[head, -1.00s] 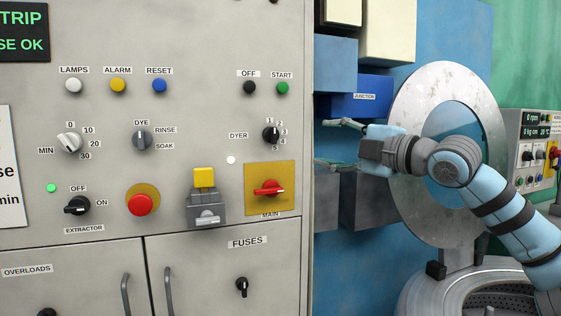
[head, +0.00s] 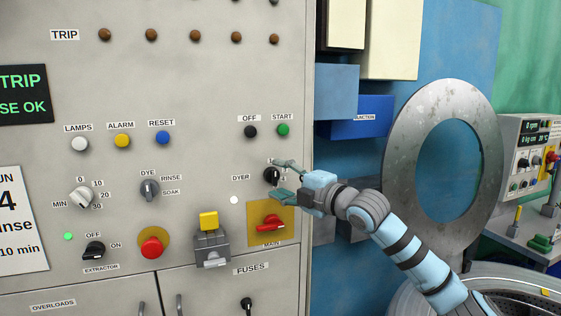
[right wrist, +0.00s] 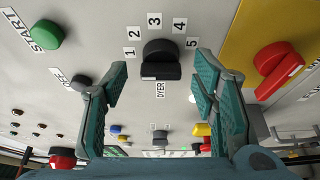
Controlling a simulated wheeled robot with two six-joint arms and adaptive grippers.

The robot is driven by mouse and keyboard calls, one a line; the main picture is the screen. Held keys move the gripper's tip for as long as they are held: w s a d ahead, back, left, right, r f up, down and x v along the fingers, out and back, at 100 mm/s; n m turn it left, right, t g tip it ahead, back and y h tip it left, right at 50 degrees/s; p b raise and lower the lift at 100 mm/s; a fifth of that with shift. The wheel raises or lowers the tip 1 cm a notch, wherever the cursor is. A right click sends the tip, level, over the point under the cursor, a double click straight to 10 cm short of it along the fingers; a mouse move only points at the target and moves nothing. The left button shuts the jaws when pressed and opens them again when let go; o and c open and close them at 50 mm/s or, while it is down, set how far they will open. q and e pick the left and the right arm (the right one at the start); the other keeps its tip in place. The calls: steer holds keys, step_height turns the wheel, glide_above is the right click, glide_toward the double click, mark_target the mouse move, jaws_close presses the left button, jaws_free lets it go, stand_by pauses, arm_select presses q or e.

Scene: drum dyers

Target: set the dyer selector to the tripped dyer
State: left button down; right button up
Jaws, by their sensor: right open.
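The TRIP lamps (head: 194,36) all look dark brown. My left gripper is not in view.
The red main switch (head: 271,222) on its yellow plate is just below the gripper. The OFF button (head: 250,131) and green START button (head: 283,130) are above. A display (head: 22,95) partly reads TRIP. A round metal door (head: 400,150) stands right of the panel.

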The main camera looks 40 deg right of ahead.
steer(key=shift+w+a, duration=0.15)
steer(key=shift+w, duration=0.1)
steer(key=shift+s, duration=0.1)
steer(key=shift+c, duration=0.2)
steer(key=c, duration=1.1)
steer(key=shift+f, duration=0.1)
